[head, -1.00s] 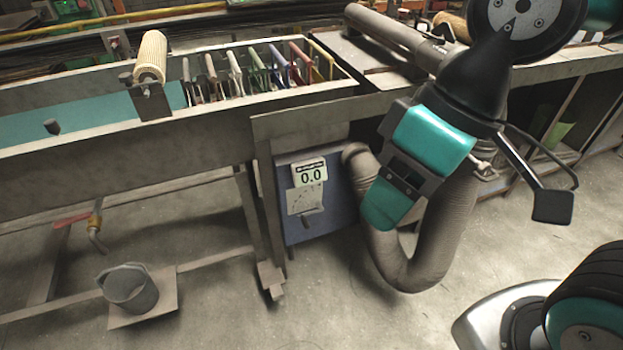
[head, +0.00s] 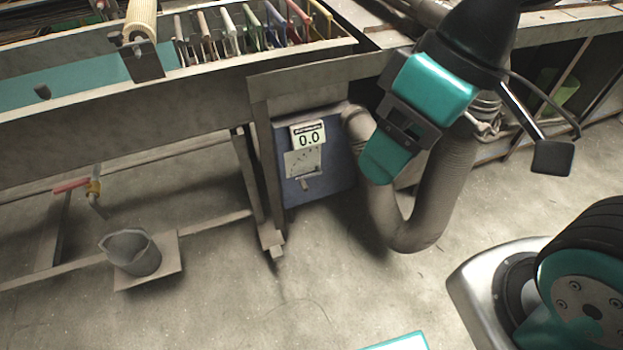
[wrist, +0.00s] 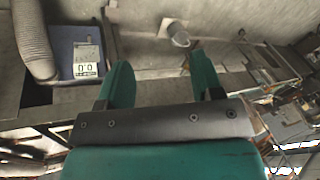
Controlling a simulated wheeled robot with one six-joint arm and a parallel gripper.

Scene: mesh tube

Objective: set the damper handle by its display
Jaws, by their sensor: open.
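The display (head: 308,139) reads 0.0 on the front of a blue box (head: 338,160) under the bench. Below it is a pale dial plate (head: 302,162), with the small grey damper handle (head: 306,184) at its lower edge. In the wrist view the display (wrist: 86,69) appears upside down at the left; the handle is too small to make out there. My gripper (head: 380,172) is to the right of the box in the head view, apart from the handle. In the wrist view its teal fingers (wrist: 162,80) are spread with nothing between them.
A thick grey mesh hose (head: 440,200) curves down beside the box, behind my gripper. A bench leg (head: 262,200) stands just left of the box. A grey bucket (head: 133,254) sits on a board at the left. The floor (head: 300,290) in front is clear.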

